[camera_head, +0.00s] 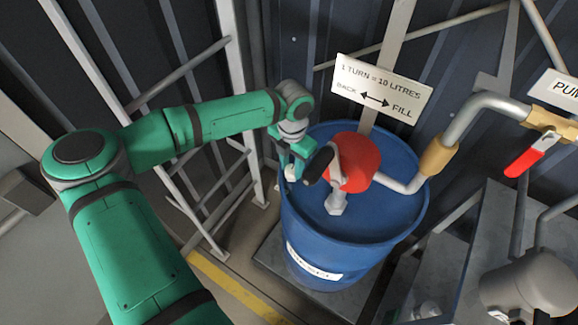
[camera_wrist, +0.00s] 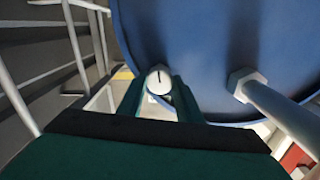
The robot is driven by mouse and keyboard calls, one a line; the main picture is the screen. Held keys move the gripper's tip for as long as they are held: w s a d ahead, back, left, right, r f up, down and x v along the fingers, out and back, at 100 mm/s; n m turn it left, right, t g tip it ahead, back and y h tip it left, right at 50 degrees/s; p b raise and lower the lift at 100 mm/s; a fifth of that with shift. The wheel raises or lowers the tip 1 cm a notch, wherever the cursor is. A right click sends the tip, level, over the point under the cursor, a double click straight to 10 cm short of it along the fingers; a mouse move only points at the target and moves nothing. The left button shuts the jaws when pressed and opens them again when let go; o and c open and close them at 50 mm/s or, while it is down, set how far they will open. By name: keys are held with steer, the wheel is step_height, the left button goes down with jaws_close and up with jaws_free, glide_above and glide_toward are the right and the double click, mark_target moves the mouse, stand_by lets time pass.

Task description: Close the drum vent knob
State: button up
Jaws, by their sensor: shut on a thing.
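The drum vent knob (camera_wrist: 160,77) is a small white round knob with a dark line on its face. It sits near the rim of the blue drum (camera_wrist: 210,45). In the wrist view my gripper (camera_wrist: 157,94) has one finger on each side of the knob and is shut on it. In the head view my gripper (camera_head: 291,171) reaches down at the left part of the drum top (camera_head: 385,215). The knob is mostly hidden there by the fingers.
A red pump (camera_head: 360,163) stands on the drum, with a dark crank grip (camera_head: 318,165) close to my gripper's right. A pipe (camera_head: 470,115) leads to a red valve lever (camera_head: 527,161). A sign (camera_head: 382,90) hangs behind. Metal railings (camera_head: 222,180) stand left of the drum.

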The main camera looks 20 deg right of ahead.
mark_target(292, 169)
steer(key=shift+s+a+m, duration=0.1)
steer(key=shift+m, duration=0.5)
steer(key=o, duration=1)
steer(key=shift+o, duration=0.2)
step_height(292, 169, up, 11)
steer(key=shift+f, duration=0.1)
